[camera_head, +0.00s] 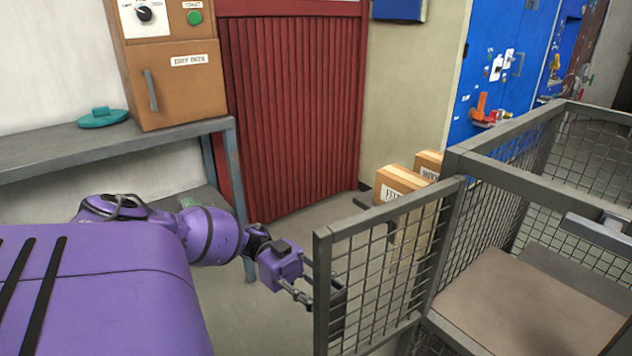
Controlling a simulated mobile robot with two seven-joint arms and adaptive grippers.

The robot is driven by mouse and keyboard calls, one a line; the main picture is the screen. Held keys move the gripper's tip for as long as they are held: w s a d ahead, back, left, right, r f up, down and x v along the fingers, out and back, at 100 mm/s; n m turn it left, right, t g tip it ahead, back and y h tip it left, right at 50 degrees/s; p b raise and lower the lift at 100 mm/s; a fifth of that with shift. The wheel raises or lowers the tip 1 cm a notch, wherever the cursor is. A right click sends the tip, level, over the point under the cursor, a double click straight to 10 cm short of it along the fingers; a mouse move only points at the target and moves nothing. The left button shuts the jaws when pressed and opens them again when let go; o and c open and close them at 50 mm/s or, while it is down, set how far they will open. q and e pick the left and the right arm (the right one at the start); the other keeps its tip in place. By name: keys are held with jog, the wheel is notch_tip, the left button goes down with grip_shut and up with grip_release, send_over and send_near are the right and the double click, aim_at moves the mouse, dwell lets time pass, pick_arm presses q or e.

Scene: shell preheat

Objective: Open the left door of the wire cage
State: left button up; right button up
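The wire cage (497,163) stands at the right, with a grey frame and dark mesh. Its left door (380,213) is a mesh panel swung out from the cage's corner post, with its free edge toward the left. My purple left arm comes in from the left, and its gripper (302,292) is at the door's free edge, beside a dark grey piece (338,298) that looks like the door handle. The fingertips are small and partly hidden by the door frame, so I cannot tell whether they grip. My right gripper is not in view.
Inside the cage is a brown flat-topped box (530,300). Cardboard boxes (398,182) stand on the floor behind the door. A grey bench (100,150) bears an orange oven-like cabinet (178,85) and a teal lid (102,118). A red shutter (295,110) is at the back.

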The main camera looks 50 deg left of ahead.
pick_arm(q)
jog(key=s+a, duration=0.2)
jog(key=a, duration=0.9)
jog(key=shift+a, duration=0.3)
